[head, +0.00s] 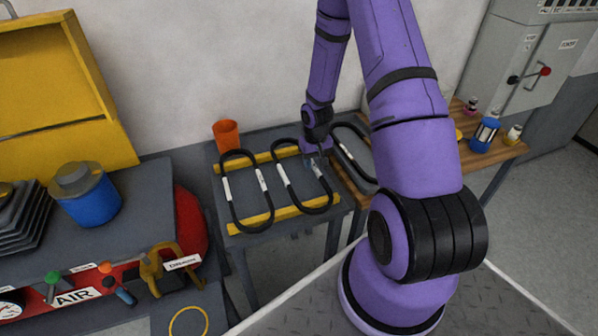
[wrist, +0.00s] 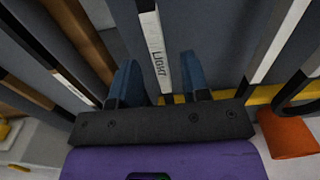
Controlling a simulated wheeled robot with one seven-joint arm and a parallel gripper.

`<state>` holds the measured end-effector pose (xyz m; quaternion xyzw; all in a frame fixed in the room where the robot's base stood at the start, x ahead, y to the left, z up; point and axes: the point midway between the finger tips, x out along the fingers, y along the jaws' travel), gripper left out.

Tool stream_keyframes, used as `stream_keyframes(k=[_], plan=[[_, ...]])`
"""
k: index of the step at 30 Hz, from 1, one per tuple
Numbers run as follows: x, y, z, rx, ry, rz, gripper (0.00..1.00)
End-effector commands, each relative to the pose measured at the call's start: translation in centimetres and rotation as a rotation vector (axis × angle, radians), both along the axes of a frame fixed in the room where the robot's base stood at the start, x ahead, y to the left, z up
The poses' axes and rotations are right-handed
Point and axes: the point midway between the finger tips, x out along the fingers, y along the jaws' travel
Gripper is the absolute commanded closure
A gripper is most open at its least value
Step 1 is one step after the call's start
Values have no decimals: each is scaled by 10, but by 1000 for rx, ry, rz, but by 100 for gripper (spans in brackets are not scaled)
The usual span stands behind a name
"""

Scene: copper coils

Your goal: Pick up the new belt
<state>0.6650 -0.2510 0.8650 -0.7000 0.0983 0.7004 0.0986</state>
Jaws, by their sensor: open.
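Three black belt loops with white labels lie side by side: a left belt (head: 234,216), a middle belt (head: 290,190) and a right belt (head: 347,154). I cannot tell from the labels which is the new one. My gripper (head: 315,162) is at the right strand of the middle belt. In the wrist view my gripper (wrist: 160,62) is open, with one blue finger on each side of a strand. That strand's white label (wrist: 153,35) reads "LIGHT". Whether the fingers touch the strand cannot be told.
The left and middle belts rest across yellow bars (head: 287,211) on a grey table. An orange cup (head: 226,134) stands at its back left. A wooden bench (head: 500,149) with a blue canister (head: 485,135) is at right. A red air machine (head: 192,222) stands at left.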

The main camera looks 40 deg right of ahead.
Motion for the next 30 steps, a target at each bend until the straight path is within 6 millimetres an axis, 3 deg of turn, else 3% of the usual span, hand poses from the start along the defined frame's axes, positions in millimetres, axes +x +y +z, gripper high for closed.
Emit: stream_keyframes(k=[3, 11, 17, 30], plan=[[0, 0, -10, 0, 0, 0, 57], [0, 0, -12, 0, -1, -1, 57], [0, 0, -12, 0, -1, -1, 99], [1, 1, -9, 0, -1, 0, 100]])
